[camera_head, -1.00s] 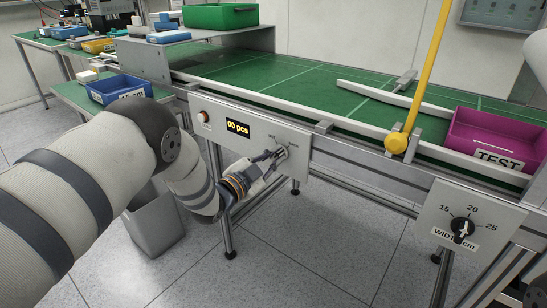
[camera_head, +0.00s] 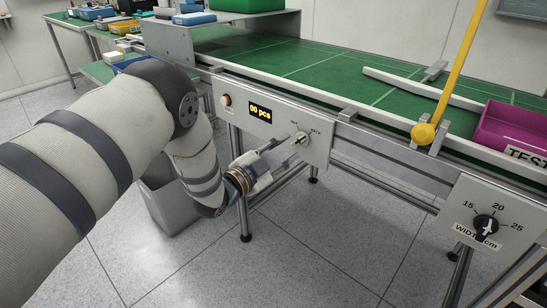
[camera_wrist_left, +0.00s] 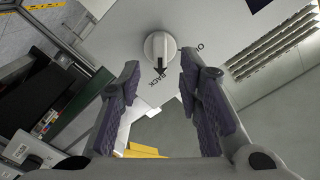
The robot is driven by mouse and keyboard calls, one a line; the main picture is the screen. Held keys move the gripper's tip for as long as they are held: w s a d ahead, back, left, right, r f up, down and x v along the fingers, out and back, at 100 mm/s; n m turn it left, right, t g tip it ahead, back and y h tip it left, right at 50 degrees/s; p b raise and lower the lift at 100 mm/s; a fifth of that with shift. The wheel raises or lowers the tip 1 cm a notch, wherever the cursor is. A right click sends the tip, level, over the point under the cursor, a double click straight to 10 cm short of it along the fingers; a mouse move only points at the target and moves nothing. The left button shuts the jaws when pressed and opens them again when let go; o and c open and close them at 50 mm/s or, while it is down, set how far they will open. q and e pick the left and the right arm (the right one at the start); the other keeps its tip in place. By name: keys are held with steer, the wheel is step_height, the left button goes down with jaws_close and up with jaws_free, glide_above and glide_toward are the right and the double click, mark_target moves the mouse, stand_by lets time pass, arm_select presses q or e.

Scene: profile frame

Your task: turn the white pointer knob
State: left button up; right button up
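A round white knob with a dark pointer mark (camera_wrist_left: 158,47) sits on the pale panel in the left wrist view, its mark towards the word BACK. In the head view this knob (camera_head: 300,138) is on the counter panel (camera_head: 316,152). My left gripper (camera_head: 284,150) is just in front of it, apart from it. In the left wrist view the two fingers of the left gripper (camera_wrist_left: 160,78) are spread with nothing between them. A second knob, black with a white pointer (camera_head: 486,228), sits on the WIDTH panel at the right. My right gripper is not in view.
The counter display (camera_head: 260,111) reads 00 pcs, with an orange-lit button (camera_head: 226,100) beside it. A green conveyor (camera_head: 330,66) runs above the panel. A yellow pole with a ball (camera_head: 424,134) and a magenta TEST bin (camera_head: 508,128) stand right. A grey bin (camera_head: 168,205) stands below.

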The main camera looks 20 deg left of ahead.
arm_select(q)
steer(key=v, duration=0.7)
steer(key=shift+s, duration=0.35)
steer(key=shift+a, duration=0.1)
